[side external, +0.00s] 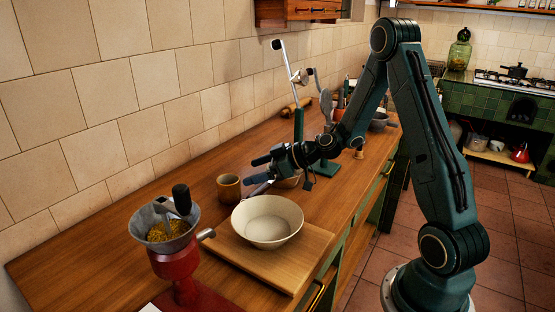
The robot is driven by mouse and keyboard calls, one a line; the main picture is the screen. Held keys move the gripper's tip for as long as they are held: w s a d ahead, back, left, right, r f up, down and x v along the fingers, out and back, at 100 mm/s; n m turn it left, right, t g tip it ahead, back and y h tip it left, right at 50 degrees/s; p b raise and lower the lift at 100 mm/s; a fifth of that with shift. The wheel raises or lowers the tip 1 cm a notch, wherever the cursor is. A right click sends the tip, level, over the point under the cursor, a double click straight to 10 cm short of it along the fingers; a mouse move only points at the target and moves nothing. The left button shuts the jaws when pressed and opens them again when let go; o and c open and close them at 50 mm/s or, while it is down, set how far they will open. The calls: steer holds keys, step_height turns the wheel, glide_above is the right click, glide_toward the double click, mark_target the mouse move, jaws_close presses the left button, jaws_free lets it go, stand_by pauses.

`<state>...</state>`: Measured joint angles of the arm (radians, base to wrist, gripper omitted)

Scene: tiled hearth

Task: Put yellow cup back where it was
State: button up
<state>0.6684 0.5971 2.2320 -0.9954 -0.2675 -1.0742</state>
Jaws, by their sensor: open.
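The yellow cup (229,188), a brownish-yellow mug, stands upright on the wooden counter, left of and behind a cream bowl. My gripper (255,171) is open and empty. It points left, just right of the cup and above the counter, close to the cup's upper right side. I cannot tell whether a fingertip touches the cup. The cream bowl (267,221) is empty and sits on a wooden board (277,268) in front of my gripper.
A red grinder (175,263) with a grey hopper stands at the front left. Another bowl (289,182) is partly hidden behind my gripper. The counter (118,230) left of the cup is clear up to the tiled wall.

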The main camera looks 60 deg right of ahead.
steer(key=s+a+r+n+g+h, duration=0.1)
steer(key=s+a+r+g, duration=0.4)
steer(key=s+a+r, duration=0.4)
steer(key=s+r+m+h, duration=0.2)
steer(key=s+m, duration=0.1)
steer(key=s, duration=0.7)
steer(key=s+r+m+g+h, duration=0.1)
steer(key=s+r+m+h, duration=0.1)
steer(key=s, duration=0.8)
steer(key=shift+a+r+m, duration=0.4)
steer(key=shift+r+m, duration=0.1)
steer(key=shift+r, duration=0.15)
